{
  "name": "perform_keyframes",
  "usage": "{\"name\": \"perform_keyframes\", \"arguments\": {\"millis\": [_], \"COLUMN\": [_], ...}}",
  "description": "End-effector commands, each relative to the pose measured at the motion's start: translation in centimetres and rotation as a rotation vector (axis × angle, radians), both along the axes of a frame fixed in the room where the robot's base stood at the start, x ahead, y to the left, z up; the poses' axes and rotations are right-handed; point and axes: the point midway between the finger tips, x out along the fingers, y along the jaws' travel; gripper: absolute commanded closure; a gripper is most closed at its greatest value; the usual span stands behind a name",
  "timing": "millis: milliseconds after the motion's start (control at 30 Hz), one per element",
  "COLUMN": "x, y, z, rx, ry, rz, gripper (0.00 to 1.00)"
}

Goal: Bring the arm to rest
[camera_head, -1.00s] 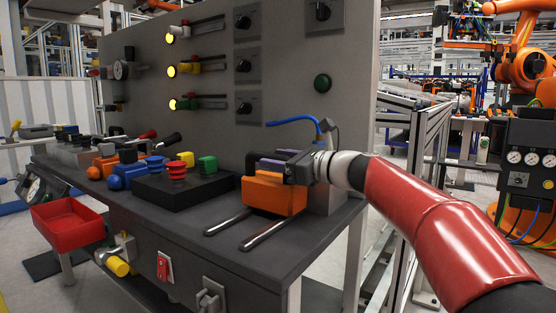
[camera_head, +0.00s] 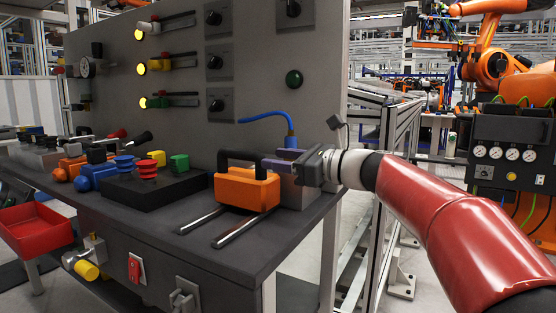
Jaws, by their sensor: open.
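My gripper (camera_head: 290,163) is at the right end of the bench, level with the top of the orange block with a black handle (camera_head: 247,190). It points left, and its fingers overlap the block's right side in the picture. Whether they touch the block cannot be told. My red arm reaches in from the lower right.
A panel with sliders and knobs (camera_head: 240,85) stands behind. A blue cable (camera_head: 270,118) hangs near my gripper. A red bin (camera_head: 35,230) is at left. Metal framing (camera_head: 395,160) stands right.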

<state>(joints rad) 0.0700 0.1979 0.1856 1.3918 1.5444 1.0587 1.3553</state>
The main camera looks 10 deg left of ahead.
Motion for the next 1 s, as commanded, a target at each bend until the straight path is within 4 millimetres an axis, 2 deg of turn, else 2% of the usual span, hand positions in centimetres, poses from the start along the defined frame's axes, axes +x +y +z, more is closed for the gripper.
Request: {"name": "perform_keyframes", "arguments": {"millis": [167, 267, 367, 467, 567, 700, 833, 900, 1000], "x": [-1.4, -4.3, -8.7, -13.3, -18.2, -24.6, -28.9, -30.4, -31.5], "y": [0.0, -0.7, -2.6, -5.7, -9.6, -15.4, -19.6, -21.0, -22.2], "z": [-0.8, -3.2, -7.0, -11.1, -15.3, -20.6, -24.3, -25.6, -26.6], "rx": [-0.090, -0.299, -0.602, -0.910, -1.214, -1.571, -1.784, -1.850, -1.900], "ry": [-0.051, -0.166, -0.334, -0.504, -0.672, -0.880, -1.014, -1.062, -1.102], "rz": [-0.006, -0.009, 0.023, 0.099, 0.233, 0.497, 0.749, 0.853, 0.950], "gripper": [0.55, 0.55, 0.55, 0.55, 0.55, 0.55, 0.55, 0.55, 0.55]}}
